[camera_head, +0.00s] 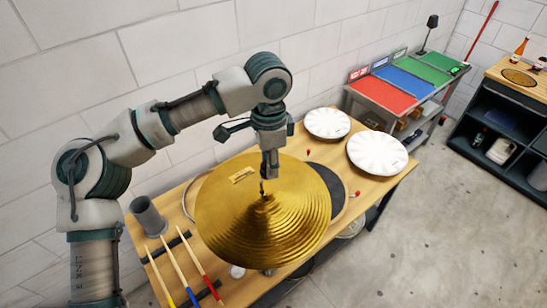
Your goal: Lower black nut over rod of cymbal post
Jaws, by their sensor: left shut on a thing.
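A large gold cymbal (230,222) sits over the wooden bench, tilted toward me, with its raised bell near the middle. The thin rod of the cymbal post (263,188) shows as a small dark tip above the bell. My left gripper (269,172) points down just above this rod tip, with its fingers closed together. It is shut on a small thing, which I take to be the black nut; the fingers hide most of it. I cannot tell whether the nut touches the rod. My right gripper is not in view.
The wooden bench (376,187) also holds two white plate-like discs (376,152), a grey cup (149,217) and several coloured sticks (185,285) at front left. A side table with red, blue and green panels (404,83) stands behind. A dark shelf (502,122) is at right.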

